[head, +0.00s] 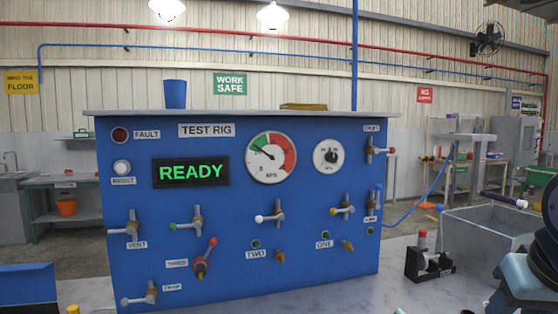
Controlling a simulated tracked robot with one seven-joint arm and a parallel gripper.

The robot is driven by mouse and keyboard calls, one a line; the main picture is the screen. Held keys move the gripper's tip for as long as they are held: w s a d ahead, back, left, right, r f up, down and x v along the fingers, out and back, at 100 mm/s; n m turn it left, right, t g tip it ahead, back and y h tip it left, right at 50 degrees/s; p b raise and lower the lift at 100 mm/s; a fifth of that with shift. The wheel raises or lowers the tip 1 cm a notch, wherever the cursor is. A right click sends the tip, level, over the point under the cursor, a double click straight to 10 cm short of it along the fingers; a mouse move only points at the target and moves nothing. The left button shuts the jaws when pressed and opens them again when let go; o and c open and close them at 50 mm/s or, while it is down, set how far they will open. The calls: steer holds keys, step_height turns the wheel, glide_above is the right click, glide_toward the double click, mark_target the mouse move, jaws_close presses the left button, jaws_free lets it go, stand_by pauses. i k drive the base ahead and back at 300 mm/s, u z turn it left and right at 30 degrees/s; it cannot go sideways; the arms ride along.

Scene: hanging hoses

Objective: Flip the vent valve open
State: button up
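The vent valve (132,229) is on the left side of the blue test rig panel (230,240), above a label reading VENT (137,244). Its handle has a pale tip and points left, roughly level, across the upright valve body. Nothing touches it. My gripper is not in view. A dark part of my arm shows at the lower right edge, far to the right of the vent valve and apart from the panel.
Nearby valves include a green-tipped one (187,222), a red-handled one (203,261) and a pale-tipped one (142,297) below. The display reads READY (192,172). A black fixture (430,262) and a grey bin (490,238) stand right of the panel.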

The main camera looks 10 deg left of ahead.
mark_target(130, 229)
steer(key=z, duration=1.5)
steer(key=i, duration=0.1)
steer(key=u, duration=3.45)
steer(key=k, duration=0.9)
steer(key=u, duration=0.15)
steer(key=i, duration=0.9)
steer(key=z, duration=0.05)
